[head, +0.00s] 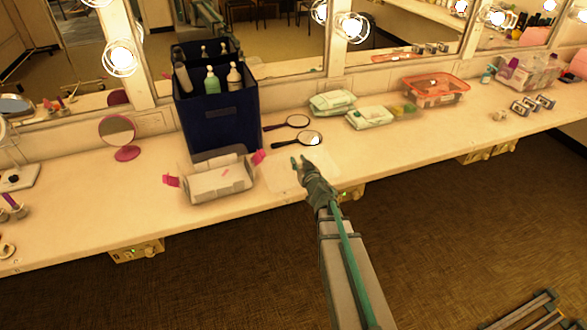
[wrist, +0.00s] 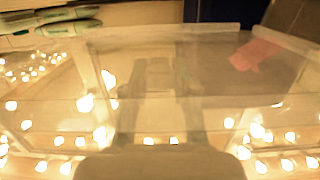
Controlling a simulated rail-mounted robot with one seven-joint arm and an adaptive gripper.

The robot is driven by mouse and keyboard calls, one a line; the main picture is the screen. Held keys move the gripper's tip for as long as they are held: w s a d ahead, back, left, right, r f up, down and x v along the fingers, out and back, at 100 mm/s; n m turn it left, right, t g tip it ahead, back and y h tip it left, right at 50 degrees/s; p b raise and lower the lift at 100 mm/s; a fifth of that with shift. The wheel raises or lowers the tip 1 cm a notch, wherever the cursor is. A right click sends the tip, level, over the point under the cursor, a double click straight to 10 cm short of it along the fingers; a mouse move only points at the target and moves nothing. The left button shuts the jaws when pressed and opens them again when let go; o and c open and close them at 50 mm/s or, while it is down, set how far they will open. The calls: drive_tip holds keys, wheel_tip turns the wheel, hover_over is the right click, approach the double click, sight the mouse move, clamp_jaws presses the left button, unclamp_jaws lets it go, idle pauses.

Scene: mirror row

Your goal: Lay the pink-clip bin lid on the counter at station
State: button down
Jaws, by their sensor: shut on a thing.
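The clear bin lid (head: 281,179) shows as a faint, nearly see-through sheet at the counter's front edge, right of the bin. My gripper (head: 300,161) is shut on it. In the wrist view the lid (wrist: 75,100) fills most of the picture, with bright bulb reflections across it, and my fingers (wrist: 165,75) look blurred behind it. I cannot tell whether the lid touches the counter. The clear bin with pink clips (head: 220,187) stands open on the counter (head: 80,205), left of my gripper, with pale contents. A pink clip (wrist: 256,54) shows in the wrist view.
A dark blue caddy of bottles (head: 218,120) stands behind the bin. Two dark hand mirrors (head: 283,143) lie behind my gripper. Wipe packs (head: 370,117) and an orange-rimmed bin (head: 435,92) sit farther right. A pink round mirror (head: 127,152) stands left.

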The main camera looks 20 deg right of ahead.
drive_tip(key=shift+w+a, duration=0.4)
drive_tip(key=shift+w+a+f+b, duration=0.15)
drive_tip(key=shift+f+b, duration=0.15)
drive_tip(key=shift+f, duration=0.3)
drive_tip(key=shift+w+a+f+b, duration=0.1)
drive_tip(key=shift+f+b, duration=0.25)
drive_tip(key=shift+f, duration=0.25)
drive_tip(key=shift+w+a+f+b, duration=0.15)
drive_tip(key=shift+f+b, duration=0.15)
drive_tip(key=shift+f, duration=0.3)
drive_tip(key=c, duration=0.9)
unclamp_jaws()
drive_tip(key=shift+f, duration=0.1)
